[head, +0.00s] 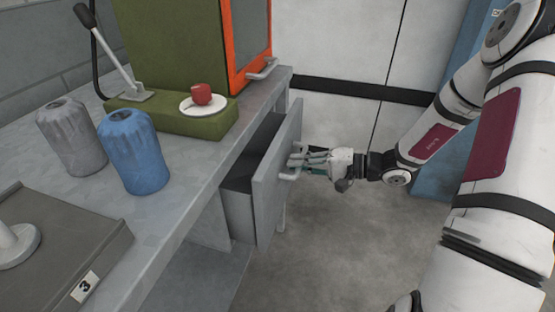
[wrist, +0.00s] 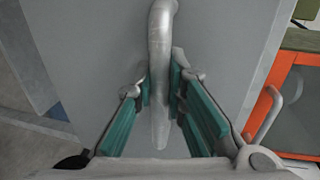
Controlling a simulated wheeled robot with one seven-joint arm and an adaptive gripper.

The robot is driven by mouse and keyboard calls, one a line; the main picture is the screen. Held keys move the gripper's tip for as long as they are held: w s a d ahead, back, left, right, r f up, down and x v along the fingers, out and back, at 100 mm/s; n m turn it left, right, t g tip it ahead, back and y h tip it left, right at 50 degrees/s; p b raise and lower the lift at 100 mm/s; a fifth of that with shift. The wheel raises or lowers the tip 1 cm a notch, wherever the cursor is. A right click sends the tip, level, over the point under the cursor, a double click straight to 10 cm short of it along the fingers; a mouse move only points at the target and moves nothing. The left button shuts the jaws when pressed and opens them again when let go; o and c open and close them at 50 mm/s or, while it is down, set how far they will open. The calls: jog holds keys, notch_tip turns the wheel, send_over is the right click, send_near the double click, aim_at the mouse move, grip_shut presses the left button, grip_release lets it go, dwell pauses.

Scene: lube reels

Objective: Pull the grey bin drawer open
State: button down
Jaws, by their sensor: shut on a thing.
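The grey bin drawer (head: 274,185) stands partly pulled out from under the workbench in the head view, with a dark gap showing behind its front panel. Its front also fills much of the wrist view (wrist: 90,50). A pale bar handle (wrist: 160,50) is fixed to the drawer front. My gripper (head: 298,160) is at the drawer front, shut on the handle. In the wrist view the teal finger pads of my gripper (wrist: 161,88) lie on both sides of the handle. The inside of the drawer is mostly hidden.
The workbench (head: 185,215) holds a grey canister (head: 70,140), a blue canister (head: 135,152), and a green machine with an orange-framed door (head: 236,50). A red cup (head: 201,95) sits on a white saucer (head: 203,105). The floor (head: 345,250) before the drawer looks clear.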

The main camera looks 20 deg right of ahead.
jog(key=f+v, duration=0.2)
jog(key=v, duration=0.7)
jog(key=f+v, duration=0.1)
jog(key=v, duration=0.8)
jog(key=shift+s+d+f+p, duration=0.25)
jog(key=shift+d+f+p, duration=0.05)
jog(key=shift+d+f, duration=0.1)
jog(key=c, duration=1.6)
grip_release()
jog(key=v, duration=1.2)
